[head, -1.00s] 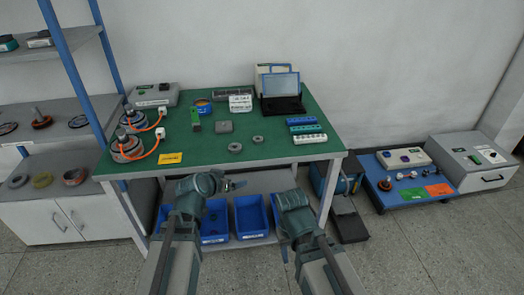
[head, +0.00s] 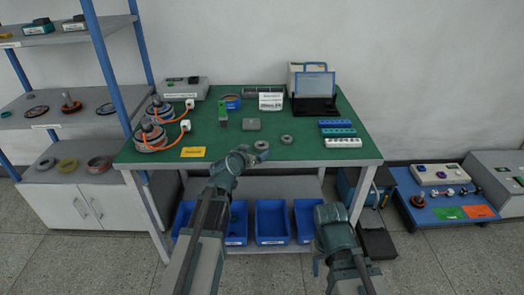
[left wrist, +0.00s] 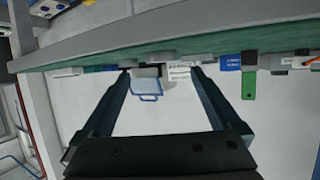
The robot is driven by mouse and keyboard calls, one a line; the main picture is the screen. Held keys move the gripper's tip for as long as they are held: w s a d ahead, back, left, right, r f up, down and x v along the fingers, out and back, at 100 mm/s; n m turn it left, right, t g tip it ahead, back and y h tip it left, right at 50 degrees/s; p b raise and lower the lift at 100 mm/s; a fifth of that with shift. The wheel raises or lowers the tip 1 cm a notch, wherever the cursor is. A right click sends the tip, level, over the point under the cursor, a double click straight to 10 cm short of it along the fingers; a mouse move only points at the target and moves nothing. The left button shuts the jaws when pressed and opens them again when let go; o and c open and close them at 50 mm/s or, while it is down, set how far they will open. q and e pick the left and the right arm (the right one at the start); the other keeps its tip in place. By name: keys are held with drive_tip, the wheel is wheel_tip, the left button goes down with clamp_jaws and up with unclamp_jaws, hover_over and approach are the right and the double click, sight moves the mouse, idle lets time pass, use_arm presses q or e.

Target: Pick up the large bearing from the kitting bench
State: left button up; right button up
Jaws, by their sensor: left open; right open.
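The large bearing (head: 262,145) is a grey ring lying near the front edge of the green-topped kitting bench (head: 225,152). In the head view my left gripper (head: 254,154) is right at it, partly covering its near side. In the left wrist view, where the bench appears upside down, my left gripper (left wrist: 161,72) is open and empty. A low grey disc (left wrist: 161,57), seemingly the large bearing, shows edge-on between and beyond its fingers. A smaller grey ring (head: 287,139) lies behind and to the right. My right gripper (head: 318,264) hangs low before the bench, only partly visible.
A laptop (head: 314,106) is behind. Blue bins (head: 271,222) sit below. The bench's front edge is close to my left arm.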

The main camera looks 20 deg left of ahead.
sight(263, 144)
use_arm(q)
drive_tip(key=shift+b+x, duration=0.9)
drive_tip(key=shift+x, duration=2.45)
drive_tip(key=shift+r, duration=0.25)
use_arm(e)
wheel_tip(263, 144, down, 2)
drive_tip(key=shift+f, duration=0.1)
use_arm(q)
drive_tip(key=c, duration=1.5)
drive_tip(key=shift+c, duration=0.2)
